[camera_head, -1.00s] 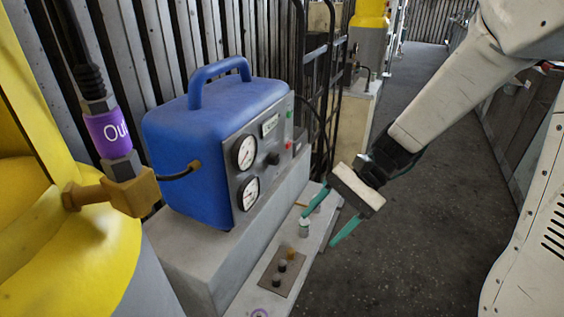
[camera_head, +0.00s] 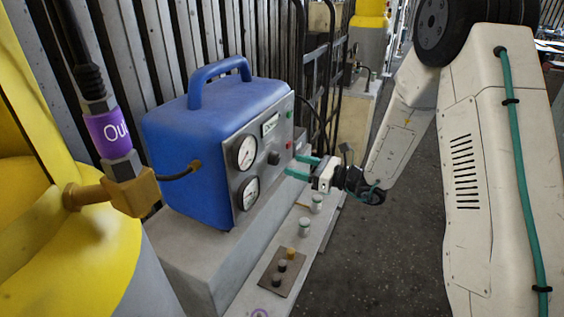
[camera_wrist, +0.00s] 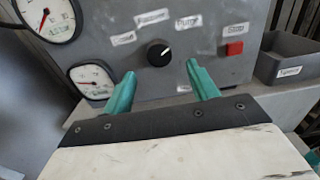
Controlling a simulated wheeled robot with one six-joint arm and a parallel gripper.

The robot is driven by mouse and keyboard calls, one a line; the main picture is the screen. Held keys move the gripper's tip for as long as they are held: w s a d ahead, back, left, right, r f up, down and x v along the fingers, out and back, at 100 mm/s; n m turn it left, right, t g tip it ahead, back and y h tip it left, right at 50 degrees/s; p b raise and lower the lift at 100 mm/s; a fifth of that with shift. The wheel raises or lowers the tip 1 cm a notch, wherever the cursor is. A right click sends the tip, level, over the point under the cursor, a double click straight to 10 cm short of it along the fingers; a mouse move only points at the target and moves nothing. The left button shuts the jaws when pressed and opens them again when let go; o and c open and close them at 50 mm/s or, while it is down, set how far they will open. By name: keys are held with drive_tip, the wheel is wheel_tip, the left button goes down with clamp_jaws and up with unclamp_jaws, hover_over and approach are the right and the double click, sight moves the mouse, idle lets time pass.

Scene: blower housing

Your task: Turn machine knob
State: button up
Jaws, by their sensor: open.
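The blue machine (camera_head: 190,150) stands on a grey ledge, its grey front panel (camera_head: 262,130) facing right. The black machine knob (camera_head: 274,158) is on that panel, right of the two gauges. In the wrist view the knob (camera_wrist: 158,53) has a white pointer mark tilted to the upper right. My gripper (camera_head: 296,166) is open, its teal fingers pointing at the panel just right of the knob. In the wrist view my gripper (camera_wrist: 158,76) has one finger on each side below the knob, with nothing between the fingertips. Contact with the panel cannot be told.
A red button (camera_wrist: 234,48) sits right of the knob, and a labelled grey bin (camera_wrist: 290,65) is farther right. White dial gauges (camera_head: 246,153) are on the panel. A plate with small knobs (camera_head: 282,272) and small white-topped cylinders (camera_head: 304,228) are on the lower ledge.

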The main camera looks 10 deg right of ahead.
sight(278, 161)
drive_tip(key=x, duration=0.5)
drive_tip(key=shift+w+a, duration=0.2)
drive_tip(key=shift+a, duration=0.15)
drive_tip(key=c, duration=1)
